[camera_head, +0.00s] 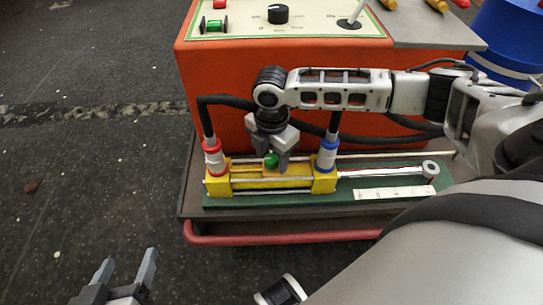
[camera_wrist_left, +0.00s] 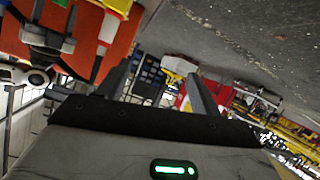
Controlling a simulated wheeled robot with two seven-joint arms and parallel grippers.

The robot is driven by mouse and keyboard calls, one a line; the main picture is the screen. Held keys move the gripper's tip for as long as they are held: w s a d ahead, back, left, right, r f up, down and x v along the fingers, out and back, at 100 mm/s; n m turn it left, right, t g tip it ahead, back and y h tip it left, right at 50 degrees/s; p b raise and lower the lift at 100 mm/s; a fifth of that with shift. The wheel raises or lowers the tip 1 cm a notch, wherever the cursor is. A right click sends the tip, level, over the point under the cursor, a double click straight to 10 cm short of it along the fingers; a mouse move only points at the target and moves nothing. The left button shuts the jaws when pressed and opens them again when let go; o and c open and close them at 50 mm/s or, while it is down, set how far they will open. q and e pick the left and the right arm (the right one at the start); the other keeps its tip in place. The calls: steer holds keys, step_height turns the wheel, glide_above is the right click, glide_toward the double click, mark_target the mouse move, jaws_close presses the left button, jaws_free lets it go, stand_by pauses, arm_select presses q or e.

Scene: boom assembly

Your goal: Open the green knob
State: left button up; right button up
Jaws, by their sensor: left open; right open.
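The green knob (camera_head: 271,160) sits on the middle of a yellow block assembly (camera_head: 262,183) in the head view. My right gripper (camera_head: 273,164) points down over the knob with its fingers apart. The knob shows between or just in front of the fingers; I cannot tell whether they touch it. My left gripper (camera_head: 128,268) is open and empty over the dark floor at the lower left, well away from the knob. Its two fingers also show spread in the left wrist view (camera_wrist_left: 160,85).
A green base plate (camera_head: 385,190) carries the assembly, with a red-ringed fitting (camera_head: 212,155) and a blue-ringed fitting (camera_head: 328,153) joined to black hoses. An orange cabinet (camera_head: 225,100) with a control panel (camera_head: 245,20) stands behind. A red rail (camera_head: 285,237) runs along the front.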

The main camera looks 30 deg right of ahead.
steer(key=c, duration=1)
arm_select(q)
steer(key=shift+s+r, duration=0.1)
arm_select(e)
steer(key=shift+o, duration=0.2)
